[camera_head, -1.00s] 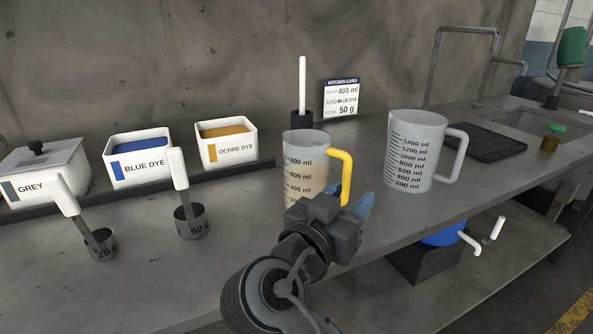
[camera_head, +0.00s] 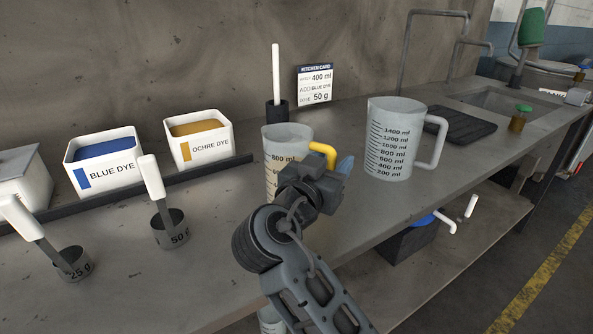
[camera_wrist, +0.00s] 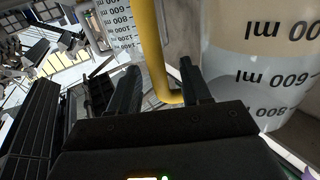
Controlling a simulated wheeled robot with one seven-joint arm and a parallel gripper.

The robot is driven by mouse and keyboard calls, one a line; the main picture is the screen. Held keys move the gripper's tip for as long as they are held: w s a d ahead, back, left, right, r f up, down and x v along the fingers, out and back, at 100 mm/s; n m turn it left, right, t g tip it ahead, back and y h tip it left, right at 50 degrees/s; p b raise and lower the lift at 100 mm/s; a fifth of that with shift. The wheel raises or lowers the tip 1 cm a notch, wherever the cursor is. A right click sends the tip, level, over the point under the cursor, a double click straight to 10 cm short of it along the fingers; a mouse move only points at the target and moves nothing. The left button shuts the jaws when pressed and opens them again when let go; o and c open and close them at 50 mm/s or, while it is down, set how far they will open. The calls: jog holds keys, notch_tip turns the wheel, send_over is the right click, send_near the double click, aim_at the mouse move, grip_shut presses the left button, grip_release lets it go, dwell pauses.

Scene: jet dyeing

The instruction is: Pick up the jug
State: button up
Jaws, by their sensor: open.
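A clear jug (camera_head: 287,138) with a yellow handle (camera_head: 323,150) and ml marks stands upright on the counter, tan toward its lower part. My gripper (camera_head: 338,168) is at its handle side and hides part of the handle and lower jug. In the wrist view, my open fingers (camera_wrist: 158,80) stand on either side of the yellow handle (camera_wrist: 152,50), with the marked jug wall (camera_wrist: 265,70) to the right. I cannot tell whether a finger touches the handle. A larger clear jug (camera_head: 392,140) with a white handle, marked to 1400 ml, stands further right.
Blue dye (camera_head: 105,160) and ochre dye (camera_head: 197,140) bins stand at the back left. Scoops marked 25 g (camera_head: 73,263) and 50 g (camera_head: 171,229) sit in front. A card (camera_head: 314,86) and dark holder (camera_head: 277,115) are behind the jug; a black mat (camera_head: 458,125) lies right.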

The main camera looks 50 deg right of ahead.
jog(key=shift+d, duration=0.25)
jog(key=shift+c, duration=0.4)
grip_shut()
jog(key=shift+r, duration=0.1)
dwell(0.8)
